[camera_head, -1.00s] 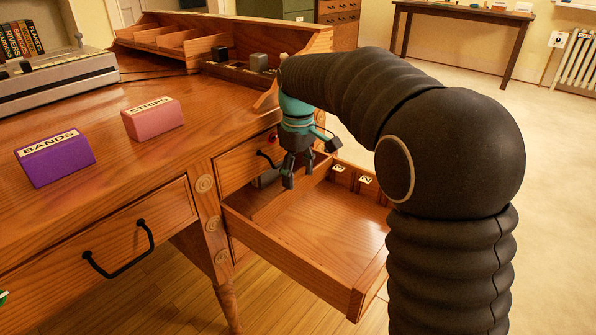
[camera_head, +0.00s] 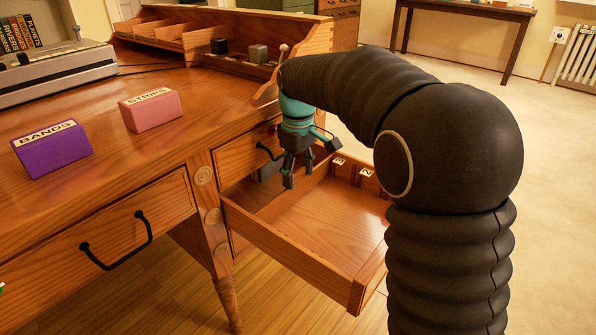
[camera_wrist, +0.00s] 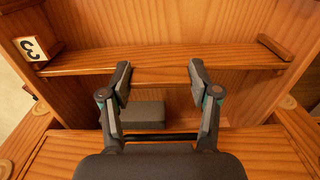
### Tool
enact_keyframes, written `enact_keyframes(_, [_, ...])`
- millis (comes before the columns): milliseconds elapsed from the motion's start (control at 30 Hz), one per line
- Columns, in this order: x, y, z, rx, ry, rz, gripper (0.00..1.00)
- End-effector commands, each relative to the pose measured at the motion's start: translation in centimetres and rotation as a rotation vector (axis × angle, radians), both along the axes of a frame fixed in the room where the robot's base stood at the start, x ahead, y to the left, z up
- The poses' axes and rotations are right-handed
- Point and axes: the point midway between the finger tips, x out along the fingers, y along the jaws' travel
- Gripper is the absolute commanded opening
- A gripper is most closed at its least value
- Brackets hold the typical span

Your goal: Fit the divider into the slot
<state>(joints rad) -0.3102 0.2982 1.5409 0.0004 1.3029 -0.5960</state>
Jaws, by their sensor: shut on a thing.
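My gripper (camera_head: 289,180) is over the back part of the open drawer (camera_head: 290,253), close to the desk front. In the wrist view, its two fingers (camera_wrist: 160,82) are on either side of a narrow wooden part of the divider (camera_wrist: 160,60), and it is shut on it. The divider is a wooden board running across the drawer from wall to wall, beside small wooden cleats (camera_wrist: 275,47) near the tag "3" (camera_wrist: 31,48). The slot is hidden, and I cannot tell whether the divider's lower edge is in it.
The tag "2" (camera_head: 366,172) marks another position farther toward the drawer's front. A grey block (camera_wrist: 143,112) lies on the desk side of the divider. The purple BANDS block (camera_head: 52,149) and pink STRIPS block (camera_head: 151,110) stand on the desktop. The front drawer floor is clear.

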Motion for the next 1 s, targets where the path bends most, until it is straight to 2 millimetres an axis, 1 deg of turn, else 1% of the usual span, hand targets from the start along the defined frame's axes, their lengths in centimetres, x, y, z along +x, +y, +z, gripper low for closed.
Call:
enact_keyframes(433, [0.00,0.00,-1.03,0.000,0.000,0.000,0.07])
enact_keyframes(467, [0.00,0.00,-1.03,0.000,0.000,0.000,0.64])
enact_keyframes(500, [0.00,0.00,-0.97,0.000,0.000,0.000,0.74])
enact_keyframes(567, [0.00,0.00,-0.96,0.000,0.000,0.000,0.89])
enact_keyframes(600, [0.00,0.00,-0.96,0.000,0.000,0.000,0.91])
enact_keyframes(867, [0.00,0.00,-0.96,0.000,0.000,0.000,0.91])
enact_keyframes(1000, [0.03,0.01,-0.39,0.000,-0.001,0.000,0.91])
